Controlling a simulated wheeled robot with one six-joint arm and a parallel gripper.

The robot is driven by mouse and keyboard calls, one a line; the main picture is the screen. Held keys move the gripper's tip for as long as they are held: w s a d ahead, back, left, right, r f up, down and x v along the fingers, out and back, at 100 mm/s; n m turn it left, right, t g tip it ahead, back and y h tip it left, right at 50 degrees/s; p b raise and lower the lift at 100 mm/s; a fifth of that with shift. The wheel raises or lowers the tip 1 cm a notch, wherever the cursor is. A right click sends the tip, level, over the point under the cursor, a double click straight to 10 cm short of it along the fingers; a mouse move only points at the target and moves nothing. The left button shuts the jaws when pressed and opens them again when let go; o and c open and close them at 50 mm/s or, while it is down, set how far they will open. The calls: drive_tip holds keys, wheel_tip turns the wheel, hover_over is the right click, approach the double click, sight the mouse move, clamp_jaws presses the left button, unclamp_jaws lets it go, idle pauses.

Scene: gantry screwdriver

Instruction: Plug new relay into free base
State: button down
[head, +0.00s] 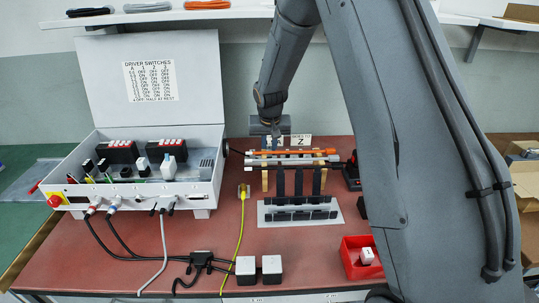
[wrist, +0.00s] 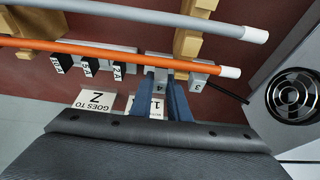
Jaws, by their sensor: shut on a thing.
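My gripper (wrist: 164,88) is at the back of the table, behind the rods. In the wrist view its two blue fingers are shut on a small pale block marked 4 (wrist: 158,66); I cannot tell whether it is clear of the surface. A similar block marked 3 (wrist: 198,85) is beside it. In the head view my gripper (head: 272,136) is small and its grip is partly hidden.
An orange rod (wrist: 110,52) and a grey rod (wrist: 140,18) lie across wooden supports close to my fingers. A red tray (head: 350,262) holds a white block. Cables cross the front of the table.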

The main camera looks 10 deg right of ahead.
drive_tip(key=shift+r+p, duration=0.75)
drive_tip(key=shift+r, duration=0.5)
